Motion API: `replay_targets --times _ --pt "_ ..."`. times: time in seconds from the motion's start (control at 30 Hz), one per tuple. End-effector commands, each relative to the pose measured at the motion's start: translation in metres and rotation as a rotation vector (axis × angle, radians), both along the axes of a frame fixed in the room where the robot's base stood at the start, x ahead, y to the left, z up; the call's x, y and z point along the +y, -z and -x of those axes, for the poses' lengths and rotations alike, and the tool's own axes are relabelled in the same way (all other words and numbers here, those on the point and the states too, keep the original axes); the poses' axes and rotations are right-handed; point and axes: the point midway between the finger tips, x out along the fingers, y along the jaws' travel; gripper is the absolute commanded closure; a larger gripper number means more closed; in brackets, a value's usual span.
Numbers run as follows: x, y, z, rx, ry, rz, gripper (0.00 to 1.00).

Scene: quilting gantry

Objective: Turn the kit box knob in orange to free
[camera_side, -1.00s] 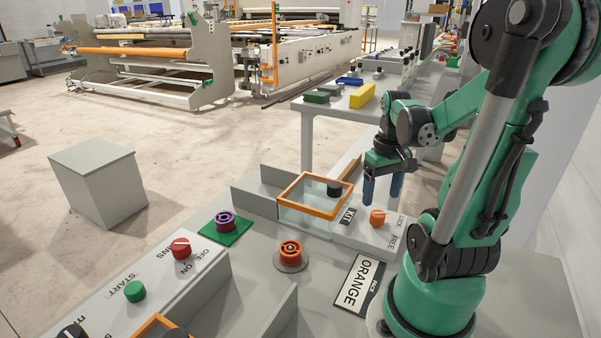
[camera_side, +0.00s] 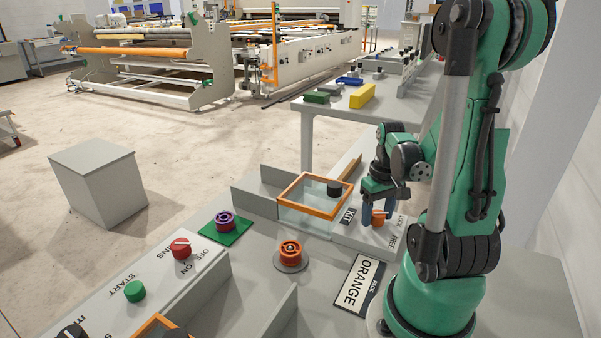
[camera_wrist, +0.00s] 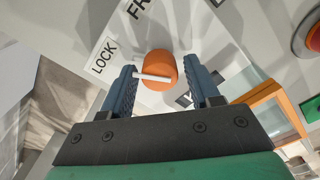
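The orange kit box knob (camera_side: 379,217) sits on the light grey panel by the LOCK and FREE labels. In the wrist view, the knob (camera_wrist: 163,65) has a white pointer bar aimed roughly towards the LOCK label (camera_wrist: 104,56); the FREE label (camera_wrist: 141,10) is cut off at the top edge. My gripper (camera_side: 378,214) is lowered over the knob. In the wrist view, my gripper (camera_wrist: 162,84) is open, with one blue finger on each side of the knob and a visible gap to each. The clear kit box (camera_side: 305,216) has an orange-framed lid (camera_side: 316,207) and stands left of the knob, shut.
An orange spool (camera_side: 290,253) on a round grey base stands in front of the box. A purple spool (camera_side: 224,219) is on a green plate. A red knob (camera_side: 181,248) and green button (camera_side: 135,291) sit on the left panel. An ORANGE sign (camera_side: 358,286) lies near my base.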

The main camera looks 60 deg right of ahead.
Motion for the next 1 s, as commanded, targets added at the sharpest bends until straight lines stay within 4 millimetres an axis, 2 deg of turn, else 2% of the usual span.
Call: replay_targets --times 0.03,0.17,0.2,0.57,1.0 --pt "0.0 -0.0001 0.0 0.0 0.0 0.0 0.61" --pt "0.0 -0.0001 0.0 0.0 0.0 0.0 0.98" --pt "0.0 -0.0001 0.0 0.0 0.0 0.0 1.0" --pt "-0.0001 -0.0002 0.0001 0.0 0.053 0.0 1.0" --pt "-0.0005 -0.0001 0.0004 0.0 0.393 0.0 1.0"
